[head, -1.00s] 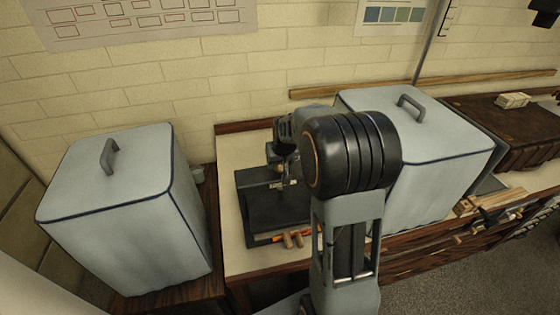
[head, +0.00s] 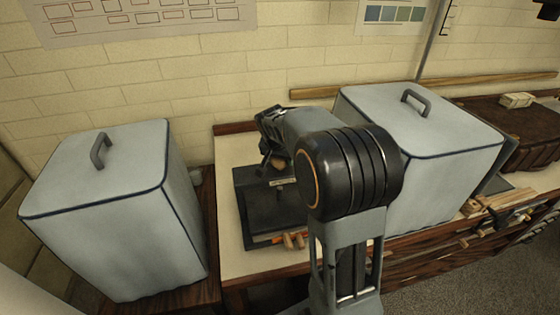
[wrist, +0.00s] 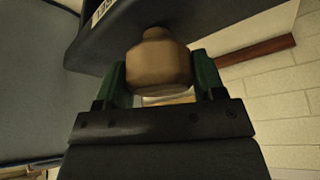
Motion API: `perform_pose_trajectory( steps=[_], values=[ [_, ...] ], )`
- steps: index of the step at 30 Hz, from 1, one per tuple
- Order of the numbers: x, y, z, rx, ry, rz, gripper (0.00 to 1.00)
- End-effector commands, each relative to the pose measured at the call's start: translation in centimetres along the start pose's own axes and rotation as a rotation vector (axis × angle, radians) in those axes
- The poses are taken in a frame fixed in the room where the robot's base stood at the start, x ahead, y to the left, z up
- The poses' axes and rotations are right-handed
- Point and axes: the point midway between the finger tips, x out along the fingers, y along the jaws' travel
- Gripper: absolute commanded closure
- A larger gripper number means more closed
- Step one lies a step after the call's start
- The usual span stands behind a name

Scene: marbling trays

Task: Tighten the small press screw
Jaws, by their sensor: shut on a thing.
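The small press is a dark frame (head: 270,208) on the pale bench top. Its screw has a tan wooden knob (wrist: 158,62), close up in the wrist view under a dark, labelled part of the press (wrist: 112,32). My gripper (wrist: 160,78) is shut on this knob, one green finger on each side of it. In the head view, the knob (head: 279,163) shows in part below my wrist, and my arm hides the right side of the press. The screw's shaft is mostly hidden.
Wooden handles with an orange part (head: 292,240) lie at the press's front. A brick wall (head: 200,75) is behind.

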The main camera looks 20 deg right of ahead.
Motion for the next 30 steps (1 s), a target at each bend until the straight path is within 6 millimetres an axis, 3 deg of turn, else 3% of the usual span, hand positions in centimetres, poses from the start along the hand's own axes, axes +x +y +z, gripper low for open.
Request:
perform_pose_trajectory(
  steps=[17,18,25,30],
  values=[
    [-0.06,-0.06,-0.01,0.031,0.0,0.009,0.61],
    [-0.06,-0.06,-0.01,0.03,0.0,0.009,0.33],
    [-0.03,-0.03,0.0,0.029,-0.001,0.01,0.11],
    [-0.02,-0.02,0.0,0.029,-0.001,0.011,0.11]
  ],
)
